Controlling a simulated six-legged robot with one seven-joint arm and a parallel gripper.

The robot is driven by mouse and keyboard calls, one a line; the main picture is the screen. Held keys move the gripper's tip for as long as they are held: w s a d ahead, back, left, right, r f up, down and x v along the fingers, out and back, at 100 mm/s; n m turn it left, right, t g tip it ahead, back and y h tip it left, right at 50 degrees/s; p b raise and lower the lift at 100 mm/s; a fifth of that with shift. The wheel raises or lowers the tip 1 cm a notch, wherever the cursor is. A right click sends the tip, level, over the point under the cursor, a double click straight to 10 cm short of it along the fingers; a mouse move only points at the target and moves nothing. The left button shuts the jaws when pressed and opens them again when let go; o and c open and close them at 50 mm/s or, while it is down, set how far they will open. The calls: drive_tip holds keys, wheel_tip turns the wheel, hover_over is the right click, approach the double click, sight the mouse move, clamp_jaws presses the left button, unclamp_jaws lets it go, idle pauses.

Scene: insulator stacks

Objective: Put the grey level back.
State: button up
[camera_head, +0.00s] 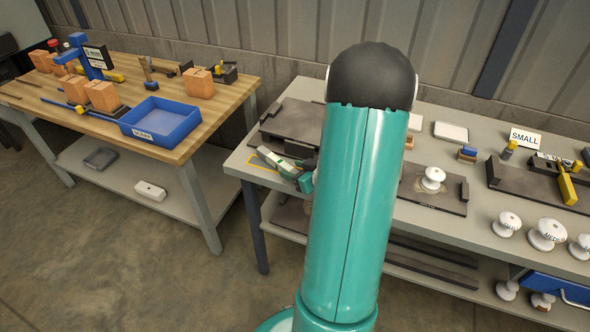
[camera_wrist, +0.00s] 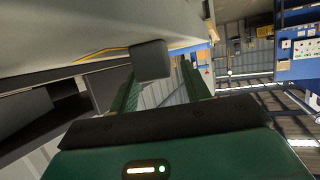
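In the head view, a pale grey-green bar (camera_head: 277,160), probably the grey level, shows at the left end of the right-hand bench, by a yellow outline (camera_head: 262,169). My gripper (camera_head: 304,178) is beside it, low over the bench and partly hidden by my arm. In the wrist view, the green fingers of my gripper (camera_wrist: 162,70) stand apart, with background showing between them. A dark grey block (camera_wrist: 152,59), perhaps the level's end, overlaps the left fingertip. I cannot tell whether it touches. The yellow outline also shows there (camera_wrist: 105,53).
A dark fixture (camera_head: 291,120) lies behind the outline. To the right are a plate with a white insulator (camera_head: 433,179), a "SMALL" sign (camera_head: 526,138) and several more insulators. The wooden table (camera_head: 150,85) at left holds a blue tray (camera_head: 160,122) and orange blocks. An aisle separates the benches.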

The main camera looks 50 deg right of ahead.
drive_tip(key=shift+r, duration=0.25)
drive_tip(key=d+r+v, duration=0.1)
drive_tip(key=v, duration=1.1)
drive_tip(key=w+a+r+n+g+y, duration=0.1)
drive_tip(key=w+a+r+g+y, duration=0.1)
drive_tip(key=a, duration=0.6)
drive_tip(key=w+a+r+n+g+y, duration=0.1)
drive_tip(key=w+a+r+g+y, duration=0.15)
drive_tip(key=a, duration=0.45)
drive_tip(key=w+a+r+n+g+y, duration=0.1)
drive_tip(key=w+a+r+g+y, duration=0.15)
drive_tip(key=a, duration=0.55)
drive_tip(key=s+a+r+m+h, duration=0.2)
drive_tip(key=s+a+r+h, duration=0.4)
drive_tip(key=a, duration=0.6)
wheel_tip(320, 180, up, 3)
drive_tip(key=shift+s+f+g, duration=0.15)
drive_tip(key=shift+s+g, duration=0.25)
